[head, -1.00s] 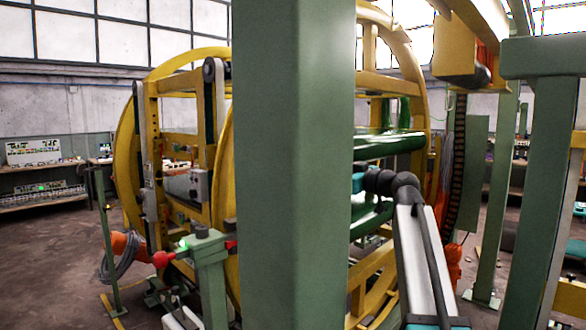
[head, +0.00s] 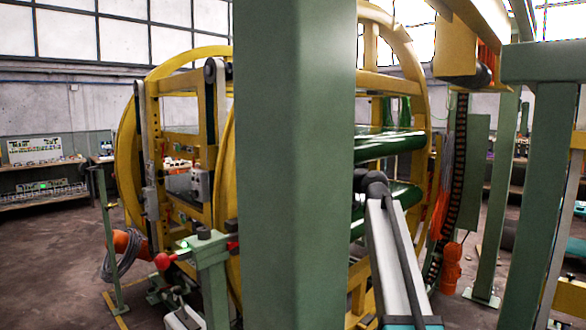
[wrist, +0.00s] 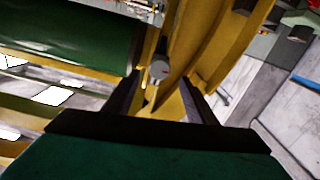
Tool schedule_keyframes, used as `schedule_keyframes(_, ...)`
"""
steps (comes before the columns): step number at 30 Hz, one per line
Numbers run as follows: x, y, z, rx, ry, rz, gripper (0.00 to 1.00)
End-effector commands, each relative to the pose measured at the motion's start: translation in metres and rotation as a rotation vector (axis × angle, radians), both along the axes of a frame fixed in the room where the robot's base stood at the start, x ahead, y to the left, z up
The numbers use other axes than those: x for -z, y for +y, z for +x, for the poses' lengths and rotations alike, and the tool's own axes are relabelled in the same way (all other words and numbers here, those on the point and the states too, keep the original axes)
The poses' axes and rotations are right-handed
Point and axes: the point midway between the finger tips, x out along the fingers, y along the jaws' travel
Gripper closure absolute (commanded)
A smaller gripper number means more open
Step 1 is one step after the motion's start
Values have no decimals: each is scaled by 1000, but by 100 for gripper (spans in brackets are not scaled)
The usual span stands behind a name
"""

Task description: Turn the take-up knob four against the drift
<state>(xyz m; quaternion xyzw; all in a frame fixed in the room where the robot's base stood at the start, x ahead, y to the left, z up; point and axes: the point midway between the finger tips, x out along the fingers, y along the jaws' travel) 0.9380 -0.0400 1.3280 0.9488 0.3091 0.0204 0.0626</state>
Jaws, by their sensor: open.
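In the wrist view, a small grey round knob (wrist: 159,70) shows between and beyond my fingertips, against a yellow frame part. No number is readable on it, so I cannot tell whether it is knob four. My gripper (wrist: 162,80) is open, with one dark finger on each side of the knob in the picture. I see no contact, and the depth gap is unclear. In the head view the gripper is hidden behind the green column; only my arm shows.
A thick green column (head: 294,170) blocks the middle of the head view. The yellow ring frame (head: 126,150) stands behind it. A green roller (wrist: 70,38) lies left of my fingers. A red button (head: 162,261) sits on a green post at lower left.

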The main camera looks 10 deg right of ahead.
Motion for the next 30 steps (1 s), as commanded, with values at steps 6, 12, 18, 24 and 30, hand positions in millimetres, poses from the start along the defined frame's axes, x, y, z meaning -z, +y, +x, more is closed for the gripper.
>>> schedule_keyframes(6, -2, 18, 26, -1, 1, 1, 49)
schedule_keyframes(12, -1, 28, 40, 0, 1, 1, 49)
schedule_keyframes(18, 0, 30, 43, 1, 0, 0, 49)
schedule_keyframes(24, 0, 30, 43, 1, 0, 0, 49)
schedule_keyframes(30, 0, 30, 43, 1, 0, 0, 81)
